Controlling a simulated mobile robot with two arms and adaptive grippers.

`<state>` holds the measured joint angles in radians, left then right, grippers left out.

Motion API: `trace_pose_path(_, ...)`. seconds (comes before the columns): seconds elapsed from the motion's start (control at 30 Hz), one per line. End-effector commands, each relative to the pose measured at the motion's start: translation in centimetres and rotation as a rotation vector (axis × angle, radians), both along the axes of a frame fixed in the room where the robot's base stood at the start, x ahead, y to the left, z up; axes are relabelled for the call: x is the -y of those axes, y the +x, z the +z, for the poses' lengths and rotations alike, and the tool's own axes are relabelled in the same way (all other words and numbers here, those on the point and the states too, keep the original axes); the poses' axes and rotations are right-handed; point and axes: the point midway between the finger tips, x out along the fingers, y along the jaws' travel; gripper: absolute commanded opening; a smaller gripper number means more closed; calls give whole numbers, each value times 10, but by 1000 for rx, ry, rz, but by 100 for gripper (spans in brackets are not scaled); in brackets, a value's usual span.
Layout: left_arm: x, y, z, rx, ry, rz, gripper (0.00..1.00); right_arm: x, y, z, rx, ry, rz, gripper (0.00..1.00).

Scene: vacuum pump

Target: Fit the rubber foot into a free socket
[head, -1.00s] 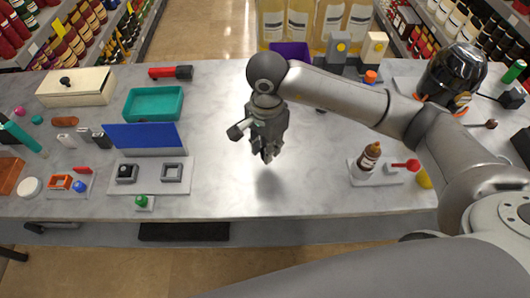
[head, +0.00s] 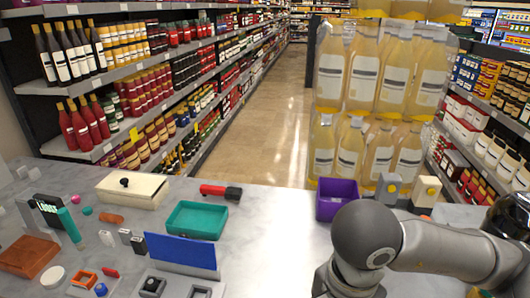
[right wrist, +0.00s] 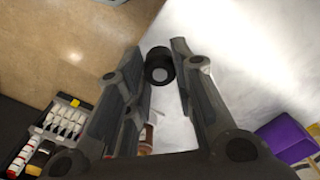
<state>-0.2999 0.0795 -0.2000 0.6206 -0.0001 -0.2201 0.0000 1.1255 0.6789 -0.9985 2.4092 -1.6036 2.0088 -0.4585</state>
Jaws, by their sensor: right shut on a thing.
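In the right wrist view a short black round piece with a grey centre, which looks like the rubber foot (right wrist: 159,66), sits between the fingertips of my right gripper (right wrist: 163,72). The gripper is shut on it. In the head view the gripper's fingers are below the lower edge. At the bottom left stand two square socket-like blocks, a dark one (head: 152,287) and a grey one (head: 200,291), in front of a blue panel (head: 182,252). They are partly cut off, and I cannot tell whether either is free. My left gripper is not in view.
A teal tray (head: 196,220), a cream box (head: 132,190) and a red-black tool (head: 220,192) lie behind the panel. A purple bin (head: 337,199) stands near the back edge of the counter. Several small items crowd the left. The counter (head: 270,235) middle is clear.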

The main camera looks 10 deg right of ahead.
Motion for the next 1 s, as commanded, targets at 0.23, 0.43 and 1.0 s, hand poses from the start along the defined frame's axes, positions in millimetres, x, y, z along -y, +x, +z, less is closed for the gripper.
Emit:
trace_pose_path(0.23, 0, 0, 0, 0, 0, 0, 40, 6, 9, -8, -7, 3, 150, 0)
trace_pose_path(0.43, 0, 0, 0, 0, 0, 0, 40, 15, 23, -19, -10, 8, 382, 0)
trace_pose_path(1.0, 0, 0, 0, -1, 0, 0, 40, 48, 55, -51, -2, 3, 982, 0)
